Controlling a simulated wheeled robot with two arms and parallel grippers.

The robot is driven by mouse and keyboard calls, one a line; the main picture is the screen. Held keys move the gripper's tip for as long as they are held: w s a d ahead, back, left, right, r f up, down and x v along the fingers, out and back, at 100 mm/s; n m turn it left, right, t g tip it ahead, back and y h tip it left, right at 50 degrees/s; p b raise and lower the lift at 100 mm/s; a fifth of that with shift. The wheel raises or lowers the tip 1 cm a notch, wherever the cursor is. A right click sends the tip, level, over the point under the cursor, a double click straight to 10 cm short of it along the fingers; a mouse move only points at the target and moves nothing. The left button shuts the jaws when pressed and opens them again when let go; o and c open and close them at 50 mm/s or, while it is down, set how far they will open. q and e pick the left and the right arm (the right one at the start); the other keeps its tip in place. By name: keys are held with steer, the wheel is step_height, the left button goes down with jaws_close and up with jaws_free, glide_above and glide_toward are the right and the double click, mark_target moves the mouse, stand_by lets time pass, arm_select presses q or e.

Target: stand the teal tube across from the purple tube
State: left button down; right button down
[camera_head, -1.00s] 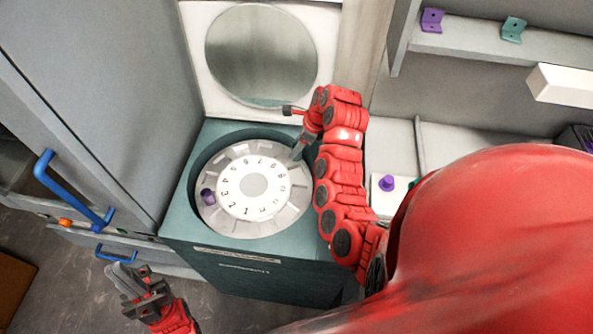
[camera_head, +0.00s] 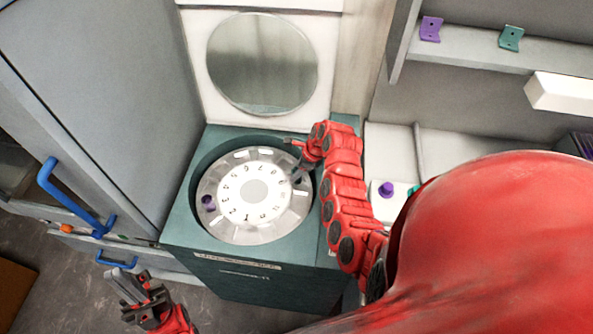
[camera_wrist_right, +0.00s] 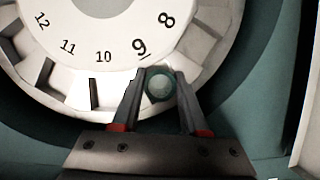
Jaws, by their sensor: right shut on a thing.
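The purple tube (camera_head: 208,202) stands in a slot on the left side of the round numbered rotor (camera_head: 233,231). My right gripper (camera_head: 297,177) is at the rotor's right side, roughly opposite the purple tube. In the right wrist view, my right gripper (camera_wrist_right: 160,84) is shut on the teal tube (camera_wrist_right: 160,86), seen end-on at the rotor's rim beside the number 9. How deep the tube sits in the slot there cannot be told. My left gripper (camera_head: 130,283) is empty and looks open, low at the left, away from the rotor.
The rotor sits in a teal centrifuge housing (camera_head: 185,235) with its round-windowed lid (camera_head: 262,64) raised behind. A white block (camera_head: 378,210) at the right holds another purple piece (camera_head: 386,188), with a teal piece (camera_head: 413,190) beside it. A cabinet with blue handles (camera_head: 75,198) stands left.

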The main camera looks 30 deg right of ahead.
steer(key=shift+f, duration=0.15)
steer(key=shift+c, duration=2.1)
jaws_free()
steer(key=shift+r, duration=0.2)
steer(key=p+v, duration=0.3)
steer(key=v, duration=0.9)
